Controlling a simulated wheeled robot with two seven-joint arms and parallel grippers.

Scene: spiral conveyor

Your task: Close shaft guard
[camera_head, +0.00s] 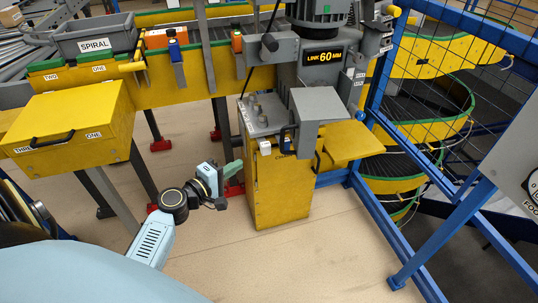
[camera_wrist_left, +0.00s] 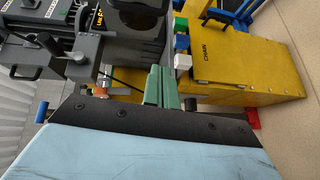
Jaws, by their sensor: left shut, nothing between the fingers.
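A yellow flat panel (camera_head: 350,140) with a dark handle (camera_head: 318,158) sticks out to the right of the drive cabinet. It may be the shaft guard, standing open, but no readable label confirms this. A grey box-shaped cover (camera_head: 318,105) sits beside it on the cabinet top. The yellow cabinet (camera_head: 280,190) also shows in the left wrist view (camera_wrist_left: 245,70), marked CHAIN. My left gripper (camera_head: 236,169) is shut and empty, in front of and left of the cabinet. Its green fingers (camera_wrist_left: 165,88) are together in the left wrist view. My right gripper is not in view.
A yellow lidded box (camera_head: 75,125) stands at the left, below a grey SPIRAL bin (camera_head: 95,38). The motor unit (camera_head: 320,50) rises above the cabinet. A blue mesh fence (camera_head: 385,235) borders the right. The floor (camera_head: 290,260) in front is clear.

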